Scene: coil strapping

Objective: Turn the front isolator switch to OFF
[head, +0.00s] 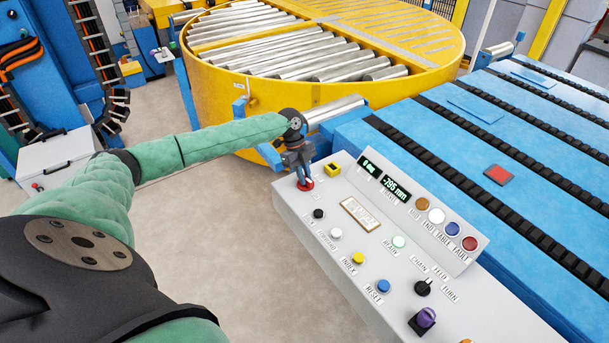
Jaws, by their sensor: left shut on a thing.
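The grey control console (300,212) stands at the centre right, with a sloped panel. At its far left corner is a small red part (306,185), which I take for the isolator switch; its handle is mostly hidden by my gripper. My left gripper (304,177) points down onto it from above, its fingers shut on it. The switch position and any ON or OFF marking cannot be read. My right gripper is not in view.
Next to the gripper is a yellow block with a dark top (333,169). Buttons, a black selector (423,288) and a purple knob (426,317) line the console. A yellow roller turntable (290,92) and blue chain conveyor (400,150) stand behind. Floor left of the console is clear.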

